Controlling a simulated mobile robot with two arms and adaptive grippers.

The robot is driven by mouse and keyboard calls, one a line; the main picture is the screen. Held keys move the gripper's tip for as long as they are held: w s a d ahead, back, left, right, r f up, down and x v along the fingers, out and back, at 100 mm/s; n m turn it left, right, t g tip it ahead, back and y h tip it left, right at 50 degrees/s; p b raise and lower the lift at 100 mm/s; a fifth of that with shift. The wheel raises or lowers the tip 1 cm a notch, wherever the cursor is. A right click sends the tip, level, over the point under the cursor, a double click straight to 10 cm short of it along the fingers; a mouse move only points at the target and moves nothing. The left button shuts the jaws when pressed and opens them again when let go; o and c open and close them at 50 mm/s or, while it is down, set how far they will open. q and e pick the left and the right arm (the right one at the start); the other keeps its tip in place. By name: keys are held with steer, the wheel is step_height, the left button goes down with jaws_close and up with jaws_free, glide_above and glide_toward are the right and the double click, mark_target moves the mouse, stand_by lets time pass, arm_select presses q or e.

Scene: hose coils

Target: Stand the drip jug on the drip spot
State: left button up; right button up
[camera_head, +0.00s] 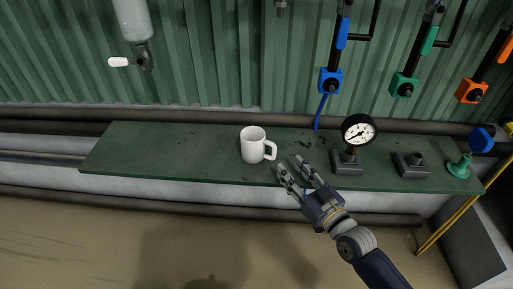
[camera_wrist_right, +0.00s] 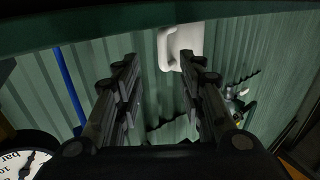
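The drip jug, a white mug-shaped vessel (camera_head: 253,146), stands upright on the green shelf (camera_head: 130,150), its handle to the right. In the right wrist view the white jug (camera_wrist_right: 181,45) shows in part at the top, beyond the fingers. My right gripper (camera_head: 291,168) is open and empty at the shelf's front edge, just right of the handle and apart from it. Its spread fingers (camera_wrist_right: 165,75) also show in the wrist view. Dark marks (camera_head: 304,143) lie on the shelf right of the jug; I cannot tell which spot is the drip spot. My left gripper is not in view.
A pressure gauge (camera_head: 358,131) stands on the shelf right of my gripper, then a dark block (camera_head: 412,165) and a green stand (camera_head: 459,167). Blue, green and orange valves hang above. A pale cylinder (camera_head: 132,18) hangs upper left. The shelf's left part is clear.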

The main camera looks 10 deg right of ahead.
mark_target(275, 153)
steer(key=shift+x, duration=1.05)
steer(key=x, duration=0.4)
steer(key=shift+w+a+f+b, duration=0.2)
steer(key=shift+a+b, duration=0.1)
steer(key=shift+b, duration=0.1)
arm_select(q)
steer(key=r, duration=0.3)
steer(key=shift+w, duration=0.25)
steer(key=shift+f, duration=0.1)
arm_select(e)
jaws_close()
steer(key=shift+r, duration=0.1)
